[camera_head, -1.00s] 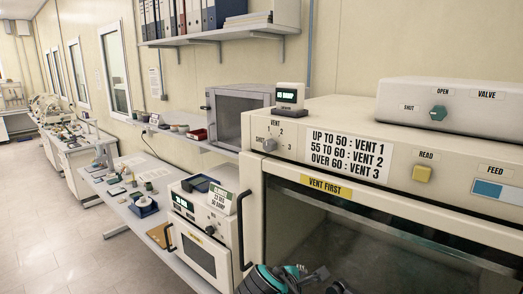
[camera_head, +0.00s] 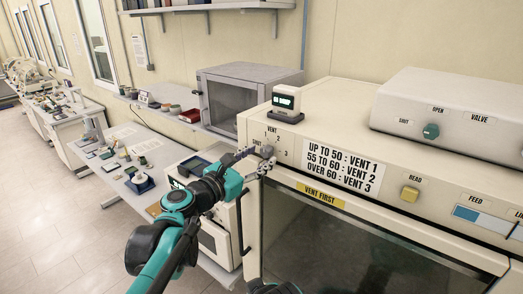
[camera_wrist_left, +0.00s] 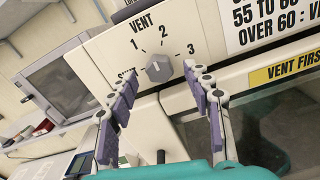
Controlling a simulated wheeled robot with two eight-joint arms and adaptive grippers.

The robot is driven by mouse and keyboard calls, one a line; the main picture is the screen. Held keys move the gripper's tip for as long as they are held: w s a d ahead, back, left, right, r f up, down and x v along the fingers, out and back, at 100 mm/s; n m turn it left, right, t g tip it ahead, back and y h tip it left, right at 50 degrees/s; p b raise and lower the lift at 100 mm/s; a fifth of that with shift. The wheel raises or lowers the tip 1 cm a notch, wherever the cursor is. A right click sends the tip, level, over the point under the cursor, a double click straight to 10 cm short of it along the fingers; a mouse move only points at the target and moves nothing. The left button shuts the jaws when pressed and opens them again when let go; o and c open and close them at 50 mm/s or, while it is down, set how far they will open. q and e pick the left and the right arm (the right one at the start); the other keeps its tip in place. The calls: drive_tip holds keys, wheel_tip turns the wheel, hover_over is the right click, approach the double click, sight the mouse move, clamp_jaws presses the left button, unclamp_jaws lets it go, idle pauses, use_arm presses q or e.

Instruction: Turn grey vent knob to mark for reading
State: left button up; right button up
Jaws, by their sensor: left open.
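The grey vent knob (camera_head: 267,151) is on the upper left of the cream cabinet's front, under the label VENT. In the left wrist view the knob (camera_wrist_left: 158,68) has marks SHUT, 1, 2 and 3 around it; I cannot tell surely which mark it points at. My left gripper (camera_head: 257,161) is open in front of the knob. Its fingers (camera_wrist_left: 163,78) stand on either side of the knob in the wrist view, and no contact is visible. A rule card (camera_head: 341,166) reads up to 50 vent 1, 55 to 60 vent 2, over 60 vent 3.
A small meter (camera_head: 285,101) with a green display, too small to read surely, stands on the cabinet top. A yellow READ button (camera_head: 410,194), a VENT FIRST label (camera_head: 320,194) and a green valve knob (camera_head: 431,131) are to the right. A grey box (camera_head: 246,97) stands behind.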

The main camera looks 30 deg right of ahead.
use_arm(q)
drive_tip(key=shift+x, duration=1.2)
drive_tip(key=shift+a, duration=0.1)
drive_tip(key=shift+c, duration=0.2)
clamp_jaws()
